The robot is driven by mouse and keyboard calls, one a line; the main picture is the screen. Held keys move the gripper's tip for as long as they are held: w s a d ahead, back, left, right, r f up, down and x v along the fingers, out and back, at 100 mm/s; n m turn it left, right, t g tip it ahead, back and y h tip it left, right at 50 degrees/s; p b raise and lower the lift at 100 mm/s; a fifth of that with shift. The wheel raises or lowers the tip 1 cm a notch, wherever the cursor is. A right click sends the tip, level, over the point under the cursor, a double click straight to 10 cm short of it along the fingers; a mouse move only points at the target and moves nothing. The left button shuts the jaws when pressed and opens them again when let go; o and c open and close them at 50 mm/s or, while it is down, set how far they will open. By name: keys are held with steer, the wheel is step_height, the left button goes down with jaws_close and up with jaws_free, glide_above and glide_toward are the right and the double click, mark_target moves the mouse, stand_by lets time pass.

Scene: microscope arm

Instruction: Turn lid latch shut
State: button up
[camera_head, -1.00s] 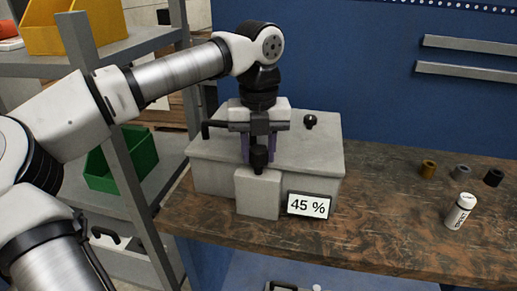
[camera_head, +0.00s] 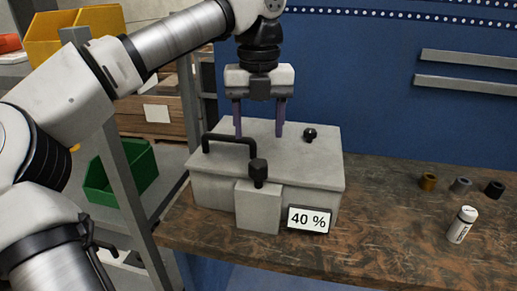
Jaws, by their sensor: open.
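A grey box with a flat lid (camera_head: 297,164) stands on the wooden bench. A black knob on a short stem, the latch (camera_head: 258,171), stands up from a grey block (camera_head: 257,208) at the box's front. A black bar handle (camera_head: 229,138) is on the lid's left side and a small black knob (camera_head: 310,134) is on its right. A display (camera_head: 309,220) at the front reads 40 %. My gripper (camera_head: 259,134) is open and empty, pointing down over the rear of the lid, behind the latch and apart from it.
A white bottle (camera_head: 462,225) stands on the bench (camera_head: 385,220) at the right. Behind it are a brown ring (camera_head: 427,182), a grey ring (camera_head: 460,186) and a black ring (camera_head: 494,189). A shelf with a green bin (camera_head: 122,172) and yellow bin (camera_head: 75,40) is at the left.

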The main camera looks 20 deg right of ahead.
step_height(320, 180, up, 5)
steer(key=shift+f, duration=0.1)
stand_by(0.5)
